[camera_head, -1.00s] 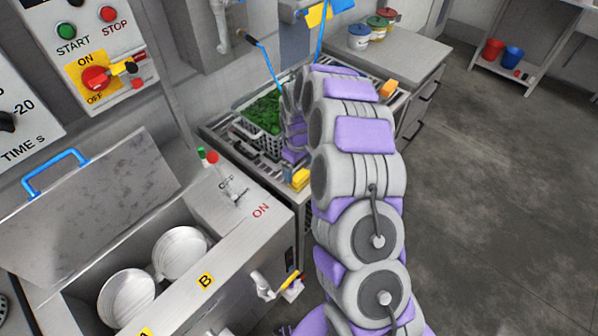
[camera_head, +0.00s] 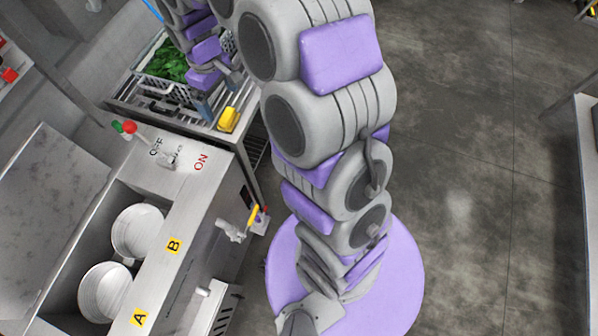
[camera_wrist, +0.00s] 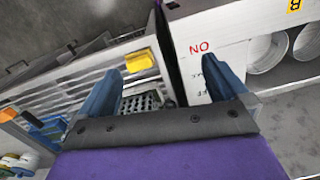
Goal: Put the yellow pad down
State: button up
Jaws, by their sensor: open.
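The yellow pad (camera_head: 229,119) lies on the front corner of the slatted metal counter, beside the sink unit. It also shows in the wrist view (camera_wrist: 140,61), beyond and between my two fingers. My gripper (camera_wrist: 162,86) is open, with its blue-grey fingers well apart and nothing seen between them. In the head view my gripper (camera_head: 216,90) hangs over the counter, close to the pad and partly hidden by my own arm. The pad looks apart from both fingers.
A basket of greens (camera_head: 164,62) stands on the slatted counter (camera_head: 187,121) behind my gripper. The sink unit with its ON/OFF switch (camera_head: 168,158) and white plates (camera_head: 137,231) is next to it. Open floor (camera_head: 470,190) lies to the right.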

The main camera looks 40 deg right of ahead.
jog(key=s+d+r+m, duration=0.1)
jog(key=s+r+m, duration=0.2)
jog(key=s, duration=1.3)
jog(key=s+d+r+m+g, duration=0.1)
jog(key=s+r, duration=0.4)
jog(key=s, duration=1.1)
jog(key=shift+r+m, duration=0.15)
jog(key=shift+m, duration=0.75)
jog(key=shift+w, duration=0.1)
